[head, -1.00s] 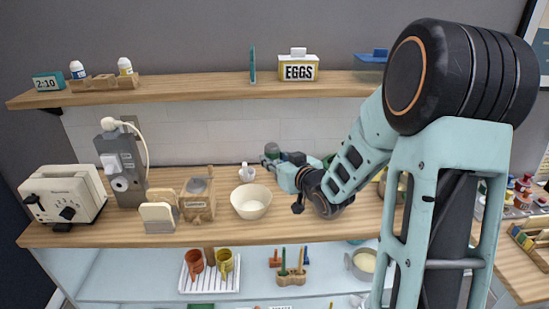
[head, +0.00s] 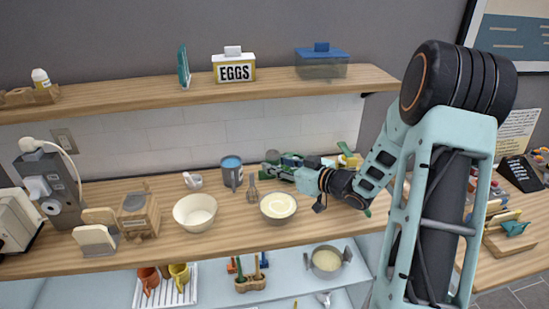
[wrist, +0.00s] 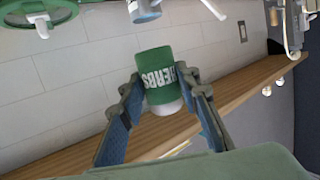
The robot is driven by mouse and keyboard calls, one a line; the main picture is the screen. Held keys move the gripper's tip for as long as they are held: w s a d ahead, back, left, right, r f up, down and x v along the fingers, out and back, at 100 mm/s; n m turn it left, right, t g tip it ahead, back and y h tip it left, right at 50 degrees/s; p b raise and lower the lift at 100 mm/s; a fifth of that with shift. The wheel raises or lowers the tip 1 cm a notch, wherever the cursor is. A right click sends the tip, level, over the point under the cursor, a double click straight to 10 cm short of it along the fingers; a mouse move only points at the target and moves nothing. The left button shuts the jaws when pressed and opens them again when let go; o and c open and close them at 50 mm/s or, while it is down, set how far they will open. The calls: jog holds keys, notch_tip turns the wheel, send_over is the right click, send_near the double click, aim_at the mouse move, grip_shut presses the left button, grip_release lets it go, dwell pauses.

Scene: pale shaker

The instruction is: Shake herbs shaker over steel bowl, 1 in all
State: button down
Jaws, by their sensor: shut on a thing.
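The green herbs shaker (wrist: 158,72) is between the two fingers of my gripper (wrist: 166,100) in the wrist view. The wrist picture is upside down, and so is its HERBS label, so the shaker looks about upright. In the head view my gripper (head: 277,169) is shut on it above the counter, and the shaker (head: 272,156) shows small. A bowl with pale contents (head: 278,208), likely the steel bowl, stands on the counter nearer the camera, just below the gripper in the picture. No contact between shaker and bowl shows.
A cream bowl (head: 195,212) stands left of it. A blue-topped grey canister (head: 231,172), a whisk-like tool (head: 252,188) and a small white mortar (head: 193,180) stand near. The upper shelf (head: 150,103) runs above, holding an EGGS box (head: 233,67).

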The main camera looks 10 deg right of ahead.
jog(key=shift+d+f, duration=0.25)
jog(key=shift+d, duration=0.65)
jog(key=shift+n, duration=0.3)
jog(key=shift+w+d+f+n+t+y+b, duration=0.25)
jog(key=shift+n+t+b, duration=0.65)
jog(key=shift+n+b, duration=5.1)
jog(key=shift+w+d+f+n+t+y+b, duration=0.2)
jog(key=shift+f+n+t+b, duration=0.55)
jog(key=shift+n+b, duration=5.3)
jog(key=shift+d+f+n+t+y+b, duration=0.25)
jog(key=shift+n+t+b, duration=1.25)
jog(key=shift+b, duration=8.5)
